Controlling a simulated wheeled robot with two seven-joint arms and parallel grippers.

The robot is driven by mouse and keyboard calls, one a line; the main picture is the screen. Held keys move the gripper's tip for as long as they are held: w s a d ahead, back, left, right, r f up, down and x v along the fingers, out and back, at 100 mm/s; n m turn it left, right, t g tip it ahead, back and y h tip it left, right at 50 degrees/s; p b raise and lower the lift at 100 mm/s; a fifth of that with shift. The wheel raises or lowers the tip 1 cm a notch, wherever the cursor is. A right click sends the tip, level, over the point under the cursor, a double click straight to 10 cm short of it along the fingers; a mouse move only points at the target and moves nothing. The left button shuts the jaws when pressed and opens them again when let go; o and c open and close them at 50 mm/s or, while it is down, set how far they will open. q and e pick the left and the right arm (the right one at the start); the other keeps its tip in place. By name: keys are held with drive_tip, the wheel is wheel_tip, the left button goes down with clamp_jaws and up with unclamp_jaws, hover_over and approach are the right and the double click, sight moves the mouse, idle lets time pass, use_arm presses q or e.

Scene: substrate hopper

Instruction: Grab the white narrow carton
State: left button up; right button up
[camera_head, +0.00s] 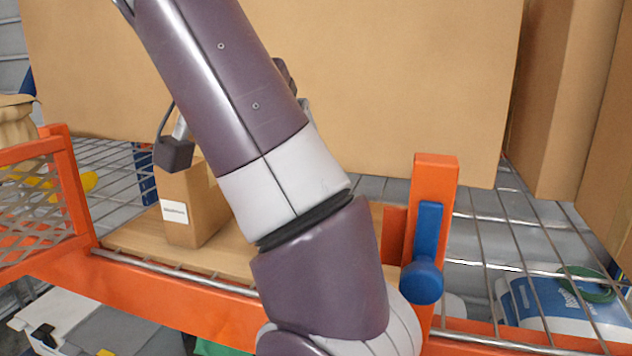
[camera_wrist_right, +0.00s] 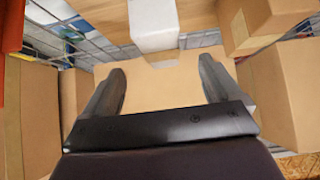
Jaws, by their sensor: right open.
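The white narrow carton (camera_wrist_right: 153,24) shows in the right wrist view at the top middle, cut off by the frame's upper edge. It lies beyond my right gripper's fingertips, roughly in line with the gap between them. My right gripper (camera_wrist_right: 162,66) is open, with nothing between its two dark fingers. A clear gap separates the fingertips from the carton. In the head view my arm crosses the middle, and I cannot make out the white carton or the right fingertips there. My left gripper is not in view.
Brown cartons (camera_wrist_right: 284,95) stand on the right in the wrist view. In the head view, a small labelled brown carton (camera_head: 182,213) stands on the shelf. A large brown box (camera_head: 400,80) fills the back. An orange post (camera_head: 434,180) and wire mesh shelving (camera_head: 490,225) are close to my arm.

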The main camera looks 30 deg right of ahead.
drive_tip(key=shift+w+d+f, duration=0.15)
drive_tip(key=shift+w+d, duration=0.2)
drive_tip(key=shift+d, duration=0.25)
drive_tip(key=shift+d+f, duration=0.1)
drive_tip(key=shift+f, duration=0.15)
wheel_tip(320, 180, down, 3)
drive_tip(key=shift+s+r+b, duration=0.15)
drive_tip(key=shift+b, duration=0.25)
drive_tip(key=w+d+f, duration=0.3)
drive_tip(key=w+d, duration=0.1)
drive_tip(key=shift+w+d+f+p, duration=0.2)
drive_tip(key=shift+w+f+p, duration=0.05)
drive_tip(key=shift+f+p, duration=0.15)
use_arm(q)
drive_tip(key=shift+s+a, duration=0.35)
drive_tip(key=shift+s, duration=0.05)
use_arm(e)
drive_tip(key=shift+w+d, duration=0.2)
drive_tip(key=shift+w, duration=0.05)
drive_tip(key=c, duration=1.4)
